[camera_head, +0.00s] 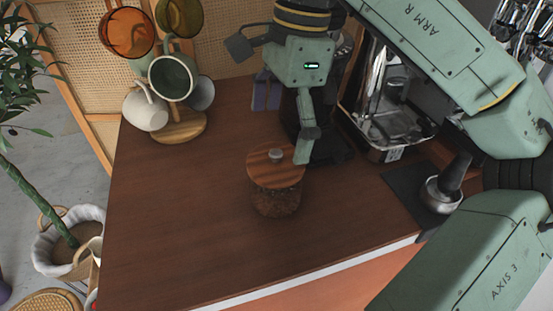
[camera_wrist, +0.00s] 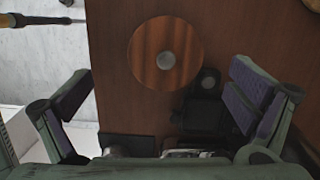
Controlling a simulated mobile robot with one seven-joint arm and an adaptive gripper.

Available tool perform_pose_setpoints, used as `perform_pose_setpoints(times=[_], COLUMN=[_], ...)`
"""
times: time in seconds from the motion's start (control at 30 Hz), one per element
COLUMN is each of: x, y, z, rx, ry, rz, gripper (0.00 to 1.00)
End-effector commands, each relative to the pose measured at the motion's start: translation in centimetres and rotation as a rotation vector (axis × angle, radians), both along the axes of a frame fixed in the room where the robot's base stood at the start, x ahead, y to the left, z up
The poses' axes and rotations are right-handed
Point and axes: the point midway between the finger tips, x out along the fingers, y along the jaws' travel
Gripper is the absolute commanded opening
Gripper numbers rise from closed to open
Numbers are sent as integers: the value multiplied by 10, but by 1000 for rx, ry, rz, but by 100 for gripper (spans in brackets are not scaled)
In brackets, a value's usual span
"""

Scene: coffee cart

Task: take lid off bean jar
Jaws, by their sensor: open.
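The bean jar (camera_head: 274,203) stands upright on the brown counter, with dark beans showing through its glass. Its round wooden lid (camera_head: 275,164) with a small grey knob (camera_head: 275,155) sits on top. In the wrist view the lid (camera_wrist: 150,68) and knob (camera_wrist: 166,60) show from above, ahead of the fingers, and the lid hides the jar. My gripper (camera_head: 304,160) is at the jar's back right in the head view; one finger shows clearly there, close to the lid's edge. Contact cannot be told. In the wrist view my gripper (camera_wrist: 157,110) is wide open with nothing between its fingers.
A mug tree (camera_head: 180,127) with several cups stands at the back left. A coffee machine (camera_head: 385,125) is behind my arm at the right. A metal portafilter or tamper (camera_head: 440,196) rests on a dark mat (camera_head: 408,190). The counter's left and front (camera_head: 175,235) are clear.

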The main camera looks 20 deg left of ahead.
Motion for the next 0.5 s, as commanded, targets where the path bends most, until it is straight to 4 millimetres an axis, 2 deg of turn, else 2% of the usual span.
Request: perform_pose_setpoints(times=[0.13, 0.4, 0.5], x=[1, 2, 1], y=[2, 8, 9], z=[-9, -48, -54], rx=[-1, 0, 1], ry=[2, 2, 0], rz=[0, 0, -1], gripper=[100, 100, 100])
